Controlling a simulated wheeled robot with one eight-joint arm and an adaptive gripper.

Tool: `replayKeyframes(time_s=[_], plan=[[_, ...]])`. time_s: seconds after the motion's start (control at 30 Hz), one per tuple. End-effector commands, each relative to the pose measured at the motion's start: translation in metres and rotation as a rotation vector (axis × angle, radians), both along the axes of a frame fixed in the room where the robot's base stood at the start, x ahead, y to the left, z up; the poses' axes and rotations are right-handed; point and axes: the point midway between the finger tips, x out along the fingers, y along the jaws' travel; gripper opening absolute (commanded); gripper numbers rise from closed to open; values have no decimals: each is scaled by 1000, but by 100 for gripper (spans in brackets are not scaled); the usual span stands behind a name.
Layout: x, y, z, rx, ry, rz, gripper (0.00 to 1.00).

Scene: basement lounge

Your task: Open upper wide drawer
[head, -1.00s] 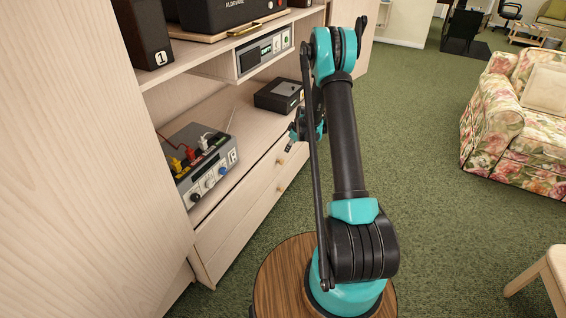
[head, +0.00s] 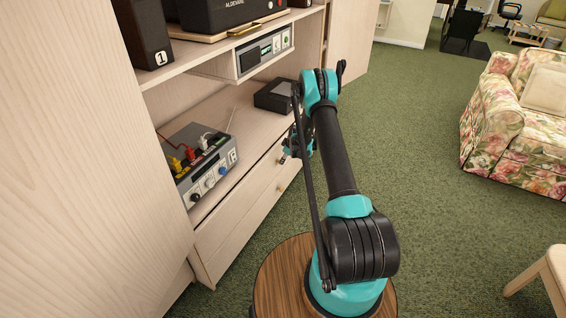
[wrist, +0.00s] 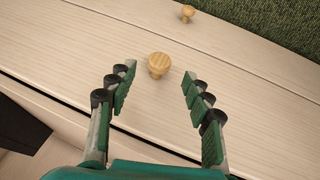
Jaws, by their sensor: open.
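The upper wide drawer (head: 240,195) is a pale wood front under the cabinet's open shelf and looks shut. Its round wooden knob (wrist: 158,65) lies between the fingertips of my open gripper (wrist: 158,76) in the wrist view, or just beyond them. Neither finger visibly touches it. In the head view my gripper (head: 291,147) is at the drawer front, partly hidden by my arm. The lower drawer (head: 245,225) has a like knob (head: 281,189), which also shows in the wrist view (wrist: 187,13). It looks shut too.
A grey control box with plugs (head: 203,165) and a small black box (head: 275,96) stand on the shelf (head: 237,110) above the drawers. Green carpet (head: 420,150) is free to the right, up to a floral sofa (head: 510,130).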

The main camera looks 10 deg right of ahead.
Motion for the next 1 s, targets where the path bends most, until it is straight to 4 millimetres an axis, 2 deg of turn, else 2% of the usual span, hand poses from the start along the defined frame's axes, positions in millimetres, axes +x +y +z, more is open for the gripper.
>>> replayKeyframes(time_s=[0.1, 0.3, 0.5, 0.77, 1.0], plan=[[9, 3, -18, 0, 0, 1, 51], [19, 7, -39, 0, 0, 0, 51], [23, 9, -48, 0, 0, 0, 51], [23, 9, -48, 0, 0, 0, 51], [23, 9, -48, 0, 0, 0, 23]])
